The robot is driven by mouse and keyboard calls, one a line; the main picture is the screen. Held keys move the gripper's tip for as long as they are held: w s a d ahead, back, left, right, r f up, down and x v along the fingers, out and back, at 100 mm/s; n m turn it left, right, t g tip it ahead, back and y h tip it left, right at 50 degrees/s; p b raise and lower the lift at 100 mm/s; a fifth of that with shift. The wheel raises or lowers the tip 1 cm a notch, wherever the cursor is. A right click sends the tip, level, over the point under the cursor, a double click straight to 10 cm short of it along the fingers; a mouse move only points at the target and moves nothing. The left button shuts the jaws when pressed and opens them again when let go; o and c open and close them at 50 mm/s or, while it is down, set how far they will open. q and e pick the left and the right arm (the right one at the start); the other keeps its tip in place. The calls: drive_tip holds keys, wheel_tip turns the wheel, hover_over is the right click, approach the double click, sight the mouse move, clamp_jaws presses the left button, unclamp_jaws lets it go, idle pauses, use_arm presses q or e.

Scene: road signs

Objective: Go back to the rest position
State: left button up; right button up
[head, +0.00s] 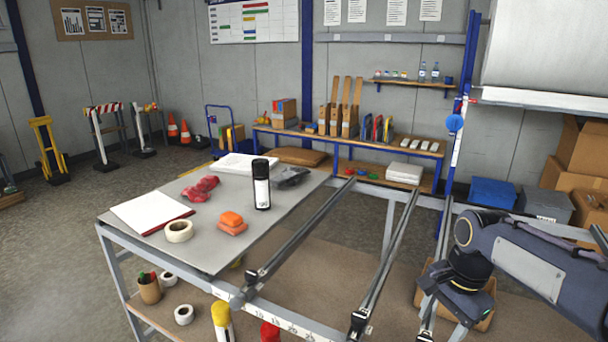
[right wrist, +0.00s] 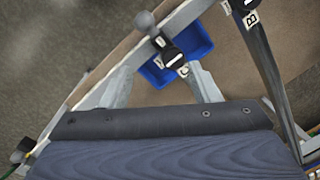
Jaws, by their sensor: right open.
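My right arm comes in from the right in the head view, with its dark wrist over the right part of the rail frame (head: 395,262). In the right wrist view, my right gripper (right wrist: 163,82) has its two pale fingers wide apart, with nothing between them. A blue bin (right wrist: 183,58) shows below and beyond the fingers, at a lower level. A broad dark blue part fills the bottom of that view. My left gripper is not in view.
A cardboard box (head: 480,318) stands under my right wrist. Open rail gaps lie between table and arm.

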drive_tip(key=s+a+f+n+t+y, duration=0.1)
drive_tip(key=s+a+n+t, duration=0.1)
drive_tip(key=s+n, duration=0.4)
drive_tip(key=s+a+f+n+t+y, duration=0.1)
drive_tip(key=s+a+n, duration=0.4)
drive_tip(key=s, duration=0.8)
drive_tip(key=shift+a+f+n+t+y, duration=0.15)
drive_tip(key=shift+f+n+t+y, duration=0.2)
drive_tip(key=shift+f+t, duration=0.5)
